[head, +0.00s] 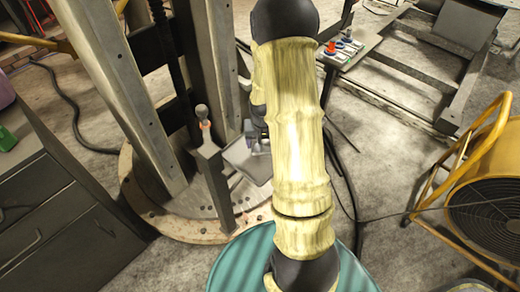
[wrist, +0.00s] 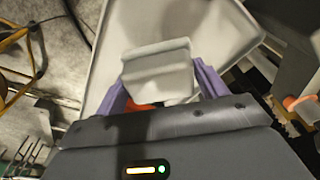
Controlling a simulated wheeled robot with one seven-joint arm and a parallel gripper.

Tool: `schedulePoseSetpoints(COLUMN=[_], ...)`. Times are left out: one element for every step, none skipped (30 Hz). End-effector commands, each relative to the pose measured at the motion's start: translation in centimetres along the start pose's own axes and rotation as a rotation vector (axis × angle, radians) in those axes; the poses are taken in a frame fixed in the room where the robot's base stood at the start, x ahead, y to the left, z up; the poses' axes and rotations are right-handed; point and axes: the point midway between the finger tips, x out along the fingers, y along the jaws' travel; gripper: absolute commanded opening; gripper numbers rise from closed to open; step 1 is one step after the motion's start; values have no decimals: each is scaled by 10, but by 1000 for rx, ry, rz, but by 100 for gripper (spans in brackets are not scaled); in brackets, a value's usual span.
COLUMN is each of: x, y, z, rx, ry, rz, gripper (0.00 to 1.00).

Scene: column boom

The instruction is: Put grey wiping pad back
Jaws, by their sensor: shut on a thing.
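The grey wiping pad (wrist: 158,72) is a pale block between the two purple fingers of my gripper (wrist: 160,84) in the wrist view. My gripper is shut on it. Behind the pad is a light grey tray (wrist: 115,32) with a raised rim; I cannot tell whether the pad touches it. In the head view the tray (head: 240,158) shows beside the column foot, partly behind my arm. My arm hides most of the gripper and the pad there.
A short post with an orange-ringed knob (head: 204,122) stands left of the tray. A steel column (head: 118,80) rises from a round base plate (head: 145,205). A drawer cabinet (head: 60,205) is at left, a yellow fan (head: 485,195) at right. Cables lie on the floor.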

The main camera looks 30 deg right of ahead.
Motion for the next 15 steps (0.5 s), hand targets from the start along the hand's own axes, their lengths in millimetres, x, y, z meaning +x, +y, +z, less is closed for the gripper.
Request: schedulePoseSetpoints(x=[0, 0, 0, 1, 3, 7, 11, 15, 22, 26, 30, 34, 36, 37, 37], y=[0, 0, 0, -1, -1, -2, -3, -3, -4, -4, -5, -5, -5, -6, -6], z=[0, 0, 0, 0, 1, 2, 3, 4, 5, 6, 6, 6, 7, 7, 7], rx=[0, 0, -1, -2, -3, -5, -7, -8, -10, -11, -12, -13, -13, -13, -13], ry=[0, 0, 0, 0, -1, -2, -3, -4, -4, -4, -4, -3, -2, -1, 0], rz=[0, 0, 0, 0, 0, 0, 0, 0, 0, 0, 0, -1, -1, -1, -1], gripper=[54, 54, 54, 54, 54, 54, 54, 54, 54, 54, 54, 54, 54, 54, 54])
